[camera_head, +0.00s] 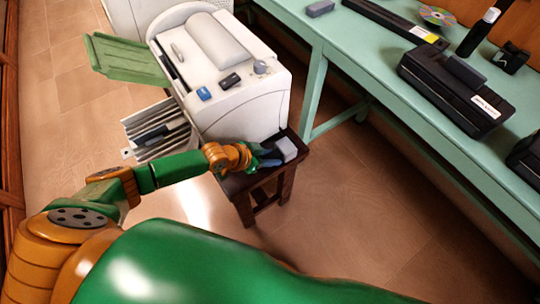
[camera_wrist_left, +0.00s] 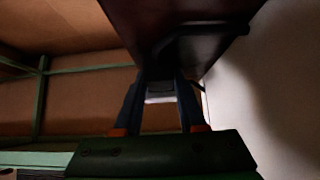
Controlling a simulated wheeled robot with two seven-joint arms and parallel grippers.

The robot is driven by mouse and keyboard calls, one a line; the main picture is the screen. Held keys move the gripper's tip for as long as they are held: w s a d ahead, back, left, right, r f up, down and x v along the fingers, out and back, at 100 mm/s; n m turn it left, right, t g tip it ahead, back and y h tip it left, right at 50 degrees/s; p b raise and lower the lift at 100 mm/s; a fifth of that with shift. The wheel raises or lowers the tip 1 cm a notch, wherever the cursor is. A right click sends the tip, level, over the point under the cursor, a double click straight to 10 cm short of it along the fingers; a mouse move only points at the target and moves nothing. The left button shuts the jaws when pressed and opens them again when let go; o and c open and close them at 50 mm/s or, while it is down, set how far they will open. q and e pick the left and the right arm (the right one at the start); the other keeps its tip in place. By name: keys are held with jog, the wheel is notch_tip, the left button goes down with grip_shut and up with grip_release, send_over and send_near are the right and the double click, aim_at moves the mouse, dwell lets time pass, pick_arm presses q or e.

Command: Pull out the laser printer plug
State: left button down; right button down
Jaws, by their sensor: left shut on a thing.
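The white laser printer (camera_head: 235,85) stands in the middle of the head view, with a small dark wooden stand (camera_head: 238,183) at its near side. My left gripper (camera_head: 272,158) is over this stand, close to the printer's near side. It is shut on a light grey block-like piece, apparently the plug (camera_head: 287,149). In the left wrist view the gripper's blue-grey fingers (camera_wrist_left: 160,98) sit on both sides of the pale plug (camera_wrist_left: 160,88). The fingers hide part of it, and I cannot tell whether it still sits in a socket. My right gripper is out of view.
A green table (camera_head: 350,58) on the right holds a black device (camera_head: 455,90), a disc (camera_head: 437,16) and other items. An open green panel (camera_head: 125,60) and a slatted tray (camera_head: 160,130) stick out left of the printer. The floor (camera_head: 350,205) between stand and table is clear.

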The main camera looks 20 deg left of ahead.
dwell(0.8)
pick_arm(q)
jog(key=shift+s+a+p, duration=0.6)
jog(key=shift+s+a, duration=0.3)
jog(key=shift+s, duration=0.25)
jog(key=shift+s+a, duration=0.15)
jog(key=shift+s, duration=0.05)
jog(key=shift+f, duration=0.1)
jog(key=shift+c, duration=2.4)
grip_release()
